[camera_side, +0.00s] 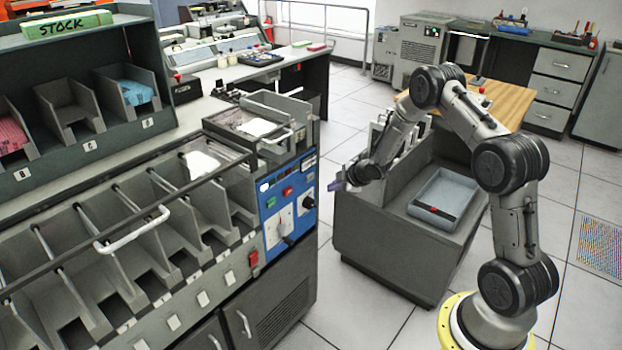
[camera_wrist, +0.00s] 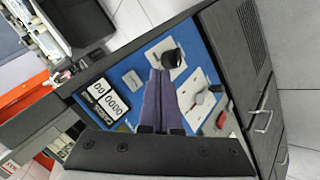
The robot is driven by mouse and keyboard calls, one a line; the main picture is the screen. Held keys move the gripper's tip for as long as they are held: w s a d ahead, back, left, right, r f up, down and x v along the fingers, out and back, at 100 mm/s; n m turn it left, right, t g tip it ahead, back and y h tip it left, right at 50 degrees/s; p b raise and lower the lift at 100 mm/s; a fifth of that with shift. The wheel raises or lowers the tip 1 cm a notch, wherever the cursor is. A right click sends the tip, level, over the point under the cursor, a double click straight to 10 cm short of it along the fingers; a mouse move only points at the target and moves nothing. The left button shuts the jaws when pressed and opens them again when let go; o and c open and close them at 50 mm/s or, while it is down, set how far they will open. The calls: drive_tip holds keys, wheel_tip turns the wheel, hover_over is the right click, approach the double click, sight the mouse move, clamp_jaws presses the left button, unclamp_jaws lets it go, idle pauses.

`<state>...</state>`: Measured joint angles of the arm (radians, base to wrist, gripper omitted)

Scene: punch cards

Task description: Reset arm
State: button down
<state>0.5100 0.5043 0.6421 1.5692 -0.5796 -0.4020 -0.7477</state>
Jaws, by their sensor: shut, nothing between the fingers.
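My gripper (camera_side: 345,183) is at the end of my arm, over the left edge of the grey cabinet and a little right of the machine's blue control panel (camera_side: 288,205) in the side view. In the wrist view my gripper (camera_wrist: 160,72) shows two purple fingers closed together, with nothing between them. The fingers overlap the blue panel (camera_wrist: 145,62) in that view, but I cannot tell a touch, and the side view shows a gap.
The grey cabinet (camera_side: 385,245) with a blue-grey tray (camera_side: 460,183) stands between my arm and the machine. The sorter's slotted bins (camera_side: 130,215) fill the left. A stock rack (camera_side: 30,150) holds pink cards (camera_side: 12,138) and blue cards (camera_side: 138,92). Floor (camera_side: 365,325) is clear in front.

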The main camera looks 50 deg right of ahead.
drive_tip(key=s+a+r+m+g+h, duration=0.1)
drive_tip(key=s+a+r+m, duration=0.3)
drive_tip(key=r, duration=0.7)
drive_tip(key=s+a+r+m, duration=0.1)
drive_tip(key=s+a+r, duration=0.45)
drive_tip(key=r, duration=0.45)
drive_tip(key=s+a+r+m+y, duration=0.1)
drive_tip(key=s+a, duration=0.3)
drive_tip(key=s, duration=0.4)
drive_tip(key=s+a+r+m+g+y, duration=0.1)
drive_tip(key=s+a+r+m, duration=0.1)
drive_tip(key=s+a, duration=0.3)
drive_tip(key=s+a+r+m+g, duration=0.1)
drive_tip(key=s+a, duration=0.4)
drive_tip(key=s, duration=0.8)
drive_tip(key=shift+r+m+y, duration=0.4)
drive_tip(key=shift+r+m, duration=0.1)
drive_tip(key=shift+r, duration=0.35)
drive_tip(key=shift+w, duration=0.1)
